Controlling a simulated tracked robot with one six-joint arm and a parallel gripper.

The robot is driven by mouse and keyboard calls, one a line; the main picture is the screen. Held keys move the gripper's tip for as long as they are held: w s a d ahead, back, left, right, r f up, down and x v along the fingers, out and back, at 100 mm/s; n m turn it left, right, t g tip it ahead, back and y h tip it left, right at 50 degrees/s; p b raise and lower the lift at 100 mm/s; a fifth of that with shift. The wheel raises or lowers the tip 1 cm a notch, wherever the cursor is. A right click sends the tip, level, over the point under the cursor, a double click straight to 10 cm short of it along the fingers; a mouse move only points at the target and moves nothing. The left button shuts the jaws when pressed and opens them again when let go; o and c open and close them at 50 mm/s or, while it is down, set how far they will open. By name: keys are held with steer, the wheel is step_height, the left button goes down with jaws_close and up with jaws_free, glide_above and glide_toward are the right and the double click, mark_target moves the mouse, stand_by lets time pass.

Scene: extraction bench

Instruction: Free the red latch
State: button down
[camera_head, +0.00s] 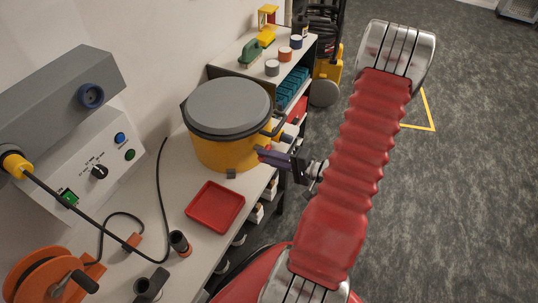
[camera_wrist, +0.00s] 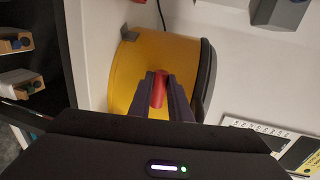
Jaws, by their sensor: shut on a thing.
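A yellow drum (camera_head: 222,152) with a dark grey lid (camera_head: 227,106) stands on the white bench. The red latch (camera_wrist: 159,88) is on the drum's side in the wrist view, between my two dark fingers. My gripper (camera_wrist: 160,86) is shut on it. In the head view my gripper (camera_head: 264,153) reaches the drum's right side from the right, and the latch is mostly hidden there. The drum (camera_wrist: 126,70) and the dark edge of its lid (camera_wrist: 207,75) also show in the wrist view.
A red tray (camera_head: 215,207) lies in front of the drum. A grey control box (camera_head: 90,160) and an orange cable reel (camera_head: 45,277) stand at the left. A shelf with jars (camera_head: 272,68) and teal bins (camera_head: 290,88) is behind. Dark floor is open at the right.

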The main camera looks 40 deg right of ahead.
steer(key=shift+f, duration=0.1)
steer(key=c, duration=1.6)
jaws_free()
steer(key=shift+c, duration=0.2)
steer(key=shift+s, duration=0.1)
steer(key=v, duration=1.3)
steer(key=shift+s+d, duration=0.15)
steer(key=shift+s, duration=0.1)
